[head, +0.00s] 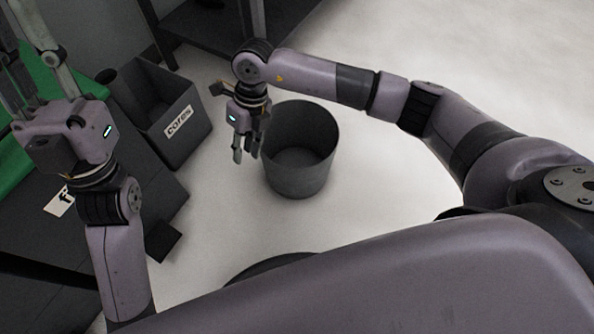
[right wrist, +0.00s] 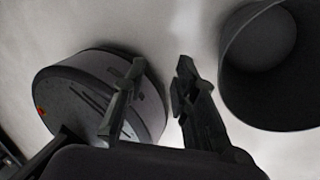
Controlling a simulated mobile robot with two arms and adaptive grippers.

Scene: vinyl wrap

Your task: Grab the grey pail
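The grey pail (head: 296,178) stands upright on the pale floor in the middle of the head view, and its inside looks empty. It also shows at the upper right of the right wrist view (right wrist: 262,92). My right gripper (head: 245,155) points down just left of the pail, above the floor. In the right wrist view its fingers (right wrist: 155,88) are apart with nothing between them, and the pail is outside them. My left gripper (head: 35,75) is at the upper left, pointing up; its fingertips are cut off by the picture's edge.
A green sheet (head: 15,155) lies at the far left. A dark shelf (head: 215,25) stands behind. The floor right of the pail is clear beneath my right arm.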

